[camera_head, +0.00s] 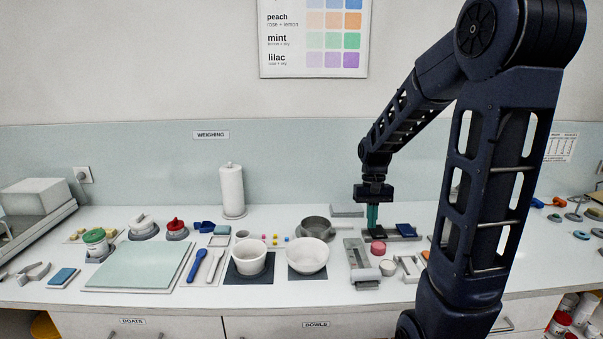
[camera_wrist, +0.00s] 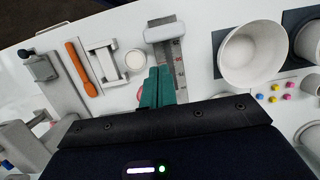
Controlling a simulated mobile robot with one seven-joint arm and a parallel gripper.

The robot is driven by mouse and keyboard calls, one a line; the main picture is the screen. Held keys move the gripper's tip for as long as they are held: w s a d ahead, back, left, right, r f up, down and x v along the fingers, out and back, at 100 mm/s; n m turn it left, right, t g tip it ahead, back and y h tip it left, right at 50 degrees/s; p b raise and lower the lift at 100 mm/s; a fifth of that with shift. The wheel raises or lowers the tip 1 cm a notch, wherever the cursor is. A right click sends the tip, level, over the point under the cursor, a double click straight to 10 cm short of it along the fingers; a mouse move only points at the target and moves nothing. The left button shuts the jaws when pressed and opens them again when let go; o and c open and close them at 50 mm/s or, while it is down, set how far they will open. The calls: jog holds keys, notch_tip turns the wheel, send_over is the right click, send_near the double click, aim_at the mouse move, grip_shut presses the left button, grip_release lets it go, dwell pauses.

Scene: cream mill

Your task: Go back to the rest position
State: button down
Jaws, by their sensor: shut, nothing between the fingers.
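My gripper (camera_head: 372,218) points down over the right part of the white counter (camera_head: 330,212), its green fingers closed together and empty. In the wrist view the closed fingers (camera_wrist: 158,88) show above a grey scale-marked slide tool (camera_wrist: 178,65). In the head view a pink round piece (camera_head: 378,248) lies on the counter close below the fingers. I cannot tell the exact height of the fingertips above the counter.
A grey pan (camera_head: 316,228), a white bowl (camera_head: 307,256) and a white pot (camera_head: 249,259) stand left of the gripper. A paper towel roll (camera_head: 232,190) stands at the back. A blue block (camera_head: 405,230) lies just right. Space above the counter's middle is clear.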

jog(key=s+d+r+t, duration=0.3)
jog(key=s+r+t, duration=0.4)
jog(key=s+r, duration=0.4)
jog(key=shift+s+d+r, duration=0.3)
jog(key=shift+s+d, duration=0.05)
jog(key=shift+s, duration=0.9)
